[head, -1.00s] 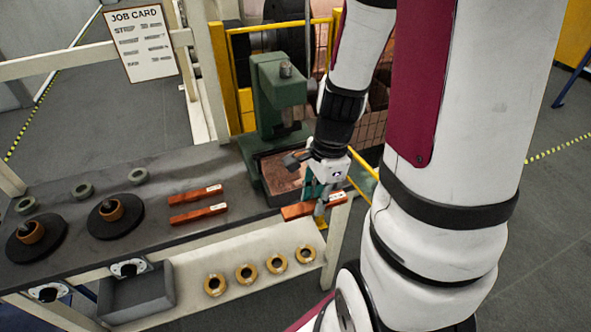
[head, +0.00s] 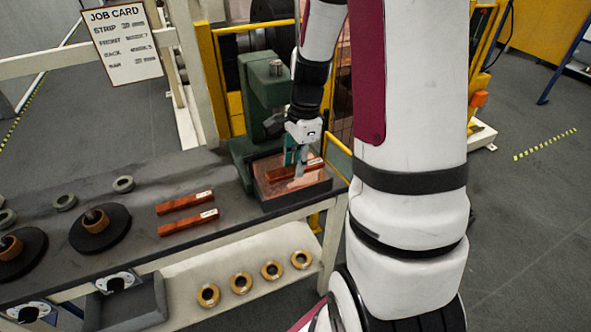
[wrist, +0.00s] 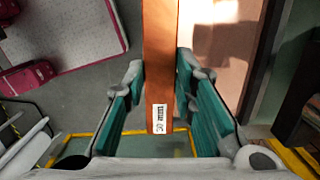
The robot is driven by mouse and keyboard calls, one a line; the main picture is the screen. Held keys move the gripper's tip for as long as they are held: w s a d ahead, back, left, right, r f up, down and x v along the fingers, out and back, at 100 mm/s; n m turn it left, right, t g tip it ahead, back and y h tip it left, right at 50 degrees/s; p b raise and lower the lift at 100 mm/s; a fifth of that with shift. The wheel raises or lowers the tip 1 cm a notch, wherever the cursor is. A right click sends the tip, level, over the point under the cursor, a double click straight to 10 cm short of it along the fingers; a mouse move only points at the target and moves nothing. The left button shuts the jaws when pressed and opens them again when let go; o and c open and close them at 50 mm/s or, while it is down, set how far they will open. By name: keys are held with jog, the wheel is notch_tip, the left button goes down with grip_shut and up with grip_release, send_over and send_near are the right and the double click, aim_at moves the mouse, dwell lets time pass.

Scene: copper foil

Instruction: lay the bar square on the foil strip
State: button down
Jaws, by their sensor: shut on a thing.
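My gripper (head: 298,172) is shut on an orange-brown bar (wrist: 158,60) with a white printed label near one end. In the wrist view, the bar runs up the picture between the green finger pads. The copper foil (wrist: 213,50) lies to the right of the bar there, and floor shows to its left. In the head view, the held bar (head: 312,163) is over the dark tray (head: 298,199) in which the copper foil (head: 262,187) lies. The gripper hides part of bar and foil. I cannot tell whether the bar touches the foil.
A green press (head: 262,100) stands at the tray's back left. Two more bars (head: 184,202) (head: 188,222) lie on the dark bench (head: 140,190) left of the tray. A job card (head: 123,45) hangs behind. Brass rings (head: 241,283) sit on the lower shelf.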

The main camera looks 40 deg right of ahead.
jog(key=shift+w+d+f, duration=0.1)
jog(key=shift+w+d, duration=0.15)
jog(key=shift+w, duration=0.3)
jog(key=shift+f, duration=1.7)
jog(key=c, duration=1.3)
grip_release()
jog(key=shift+f, duration=0.15)
